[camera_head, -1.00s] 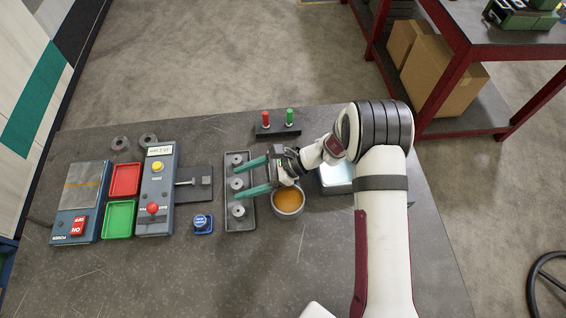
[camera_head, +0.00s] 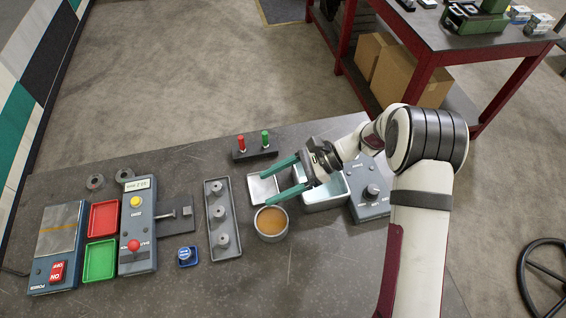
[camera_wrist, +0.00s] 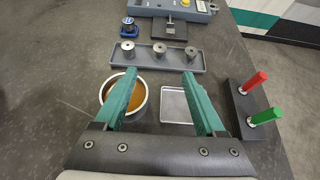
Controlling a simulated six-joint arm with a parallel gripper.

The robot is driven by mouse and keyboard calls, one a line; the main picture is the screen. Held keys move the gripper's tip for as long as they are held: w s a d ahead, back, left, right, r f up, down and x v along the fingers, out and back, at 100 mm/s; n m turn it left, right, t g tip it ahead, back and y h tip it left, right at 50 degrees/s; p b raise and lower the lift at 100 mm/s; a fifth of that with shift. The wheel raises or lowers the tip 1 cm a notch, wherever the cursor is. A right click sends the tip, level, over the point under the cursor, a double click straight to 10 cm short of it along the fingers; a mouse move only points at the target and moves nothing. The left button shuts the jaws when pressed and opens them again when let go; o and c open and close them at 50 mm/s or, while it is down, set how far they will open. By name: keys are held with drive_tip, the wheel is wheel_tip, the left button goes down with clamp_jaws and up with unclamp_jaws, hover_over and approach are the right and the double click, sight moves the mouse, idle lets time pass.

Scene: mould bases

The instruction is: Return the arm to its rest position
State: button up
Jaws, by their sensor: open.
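My gripper (camera_head: 283,180) has two green fingers spread wide apart with nothing between them. In the head view it hangs over a small metal tray (camera_head: 262,189), beside a bowl of amber liquid (camera_head: 271,222). In the wrist view (camera_wrist: 160,103) the fingers reach forward, the left one overlapping the bowl (camera_wrist: 139,97) and the right one beside the small tray (camera_wrist: 176,105). A long grey tray (camera_head: 219,190) with several metal cylinders lies to the left of the gripper, apart from it.
A red-and-green peg stand (camera_head: 254,154) is behind the gripper. A container (camera_head: 325,197) and a grey box with a knob (camera_head: 370,190) sit close under the arm. A control box (camera_head: 138,230), red tray (camera_head: 104,218) and green tray (camera_head: 100,260) are at left.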

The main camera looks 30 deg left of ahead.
drive_tip(key=d+r+n+t+h, duration=0.1)
drive_tip(key=d+r+t, duration=0.1)
drive_tip(key=d+r, duration=0.65)
drive_tip(key=s+d+r+n+t+h, duration=0.1)
drive_tip(key=s+d+r+t+h, duration=0.1)
drive_tip(key=s+d, duration=0.4)
drive_tip(key=s+d+r+n+t+h, duration=0.1)
drive_tip(key=s+d+r+t+h, duration=0.2)
drive_tip(key=s+d, duration=0.4)
drive_tip(key=d+t, duration=0.1)
drive_tip(key=d, duration=0.4)
drive_tip(key=shift+s+d+r, duration=0.2)
drive_tip(key=shift+d+r, duration=0.05)
drive_tip(key=shift+d, duration=0.05)
